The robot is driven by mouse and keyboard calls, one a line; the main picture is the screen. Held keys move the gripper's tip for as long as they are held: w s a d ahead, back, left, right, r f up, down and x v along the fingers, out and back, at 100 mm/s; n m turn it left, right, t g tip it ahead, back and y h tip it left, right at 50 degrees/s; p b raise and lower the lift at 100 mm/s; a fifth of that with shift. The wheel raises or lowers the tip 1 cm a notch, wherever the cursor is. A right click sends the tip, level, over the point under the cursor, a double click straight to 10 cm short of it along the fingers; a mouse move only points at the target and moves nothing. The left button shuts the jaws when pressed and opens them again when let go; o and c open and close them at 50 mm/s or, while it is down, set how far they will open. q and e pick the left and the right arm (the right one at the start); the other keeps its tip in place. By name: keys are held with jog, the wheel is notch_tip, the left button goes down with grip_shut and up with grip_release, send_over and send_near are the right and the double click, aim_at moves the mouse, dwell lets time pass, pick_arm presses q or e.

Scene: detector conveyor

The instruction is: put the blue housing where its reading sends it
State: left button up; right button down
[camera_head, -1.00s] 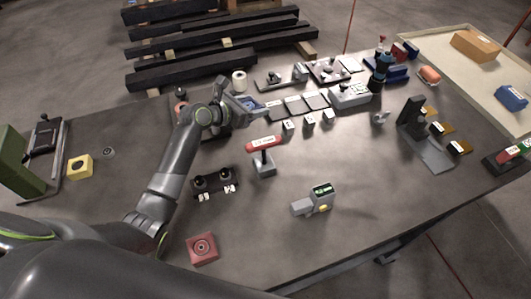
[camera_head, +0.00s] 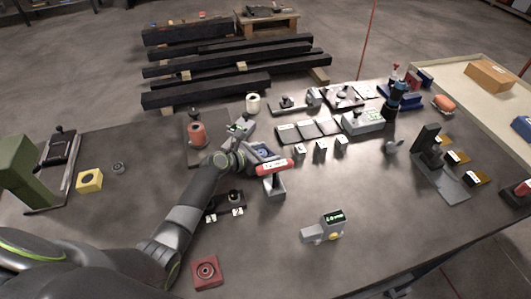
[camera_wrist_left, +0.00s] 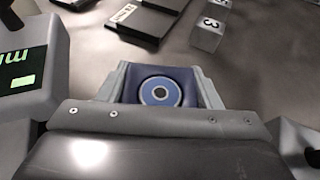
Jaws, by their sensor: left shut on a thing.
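The blue housing (camera_head: 263,152), a small blue block with a round ringed face, is held in my left gripper (camera_head: 258,150). In the left wrist view the blue housing (camera_wrist_left: 160,92) sits between the grey fingers, its ring facing the camera. The gripper is just behind a red-topped stand (camera_head: 274,166); I cannot tell if they touch. A grey device with a lit green display (camera_head: 333,217) stands at the front middle of the table. A lit green display (camera_wrist_left: 22,81) shows at the left of the wrist view, its reading cut off. My right gripper is not in view.
Three dark flat plates (camera_head: 308,129) lie beyond the gripper, with small numbered blocks (camera_head: 320,149) in front. A grey box (camera_head: 362,122) stands to their right. A red housing (camera_head: 207,271) and a yellow housing (camera_head: 89,181) stand apart. The right front table is largely clear.

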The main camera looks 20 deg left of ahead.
pick_arm(q)
jog(key=o, duration=0.8)
jog(key=shift+f, duration=0.1)
jog(key=o, duration=0.4)
jog(key=shift+o, duration=0.2)
